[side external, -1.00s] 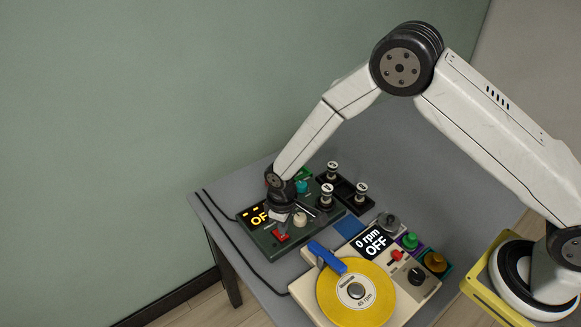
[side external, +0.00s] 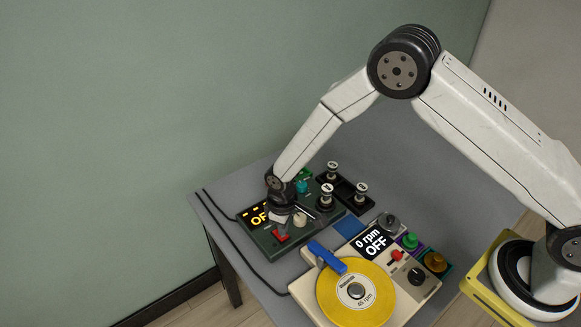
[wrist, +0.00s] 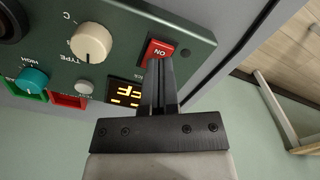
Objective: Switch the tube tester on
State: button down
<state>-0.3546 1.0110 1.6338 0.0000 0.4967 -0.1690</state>
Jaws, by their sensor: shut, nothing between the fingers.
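The tube tester is a dark green box (side external: 262,238) at the left of the table. Its lit yellow display (side external: 259,217) begins "OF" in the side view, and its end shows in the wrist view (wrist: 124,94). Its red rocker switch (side external: 281,236) is at the front left corner; in the wrist view the switch (wrist: 158,50) carries the word "ON". My gripper (wrist: 157,64) is shut and empty, with its fingertips at the near edge of the red switch. I cannot tell whether they touch it.
A turntable with a yellow record (side external: 342,306) and an "OFF" display (side external: 376,243) is close by. A black tray with tubes (side external: 357,204) lies behind.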

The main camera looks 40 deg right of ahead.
jog(key=shift+f, duration=0.9)
dwell(0.8)
jog(key=shift+r, duration=3.5)
jog(key=shift+d+r, duration=0.15)
jog(key=shift+r, duration=0.05)
jog(key=s+d+r+m+t, duration=0.2)
jog(key=s+d+r+m, duration=0.4)
jog(key=s+d+r, duration=0.7)
jog(key=s+d, duration=0.3)
jog(key=shift+r+t, duration=0.3)
jog(key=shift+r, duration=0.1)
